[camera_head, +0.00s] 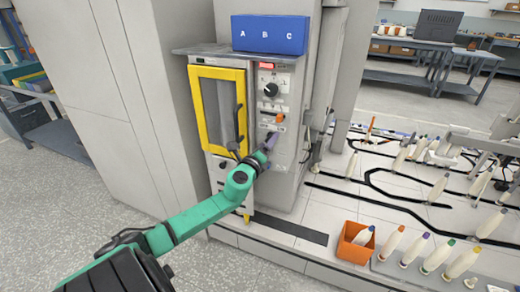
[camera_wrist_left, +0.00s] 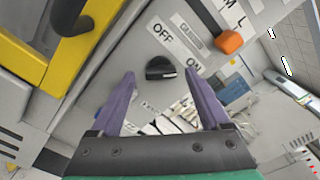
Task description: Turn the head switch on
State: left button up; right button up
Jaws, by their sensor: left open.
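A small black rotary switch (camera_wrist_left: 158,67) sits on the grey machine panel between OFF and ON labels in the left wrist view. A pale mark shows on its right side; I cannot tell surely which label it points at. My left gripper (camera_wrist_left: 160,76) is open, with one purple finger on each side of the switch in the picture. Whether the fingers touch it is unclear. In the head view the left gripper (camera_head: 271,142) is at the machine's front panel (camera_head: 283,184) and largely hides the switch. My right gripper is not in view.
An orange switch (camera_wrist_left: 229,42) is above right of the black one. A yellow-framed door (camera_head: 245,115) with a dark handle stands close left. A black dial (camera_head: 271,90) is higher on the panel. An orange bin (camera_head: 355,243) and several bobbins stand at the lower right.

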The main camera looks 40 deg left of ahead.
pick_arm(q)
jog(key=v, duration=1.4)
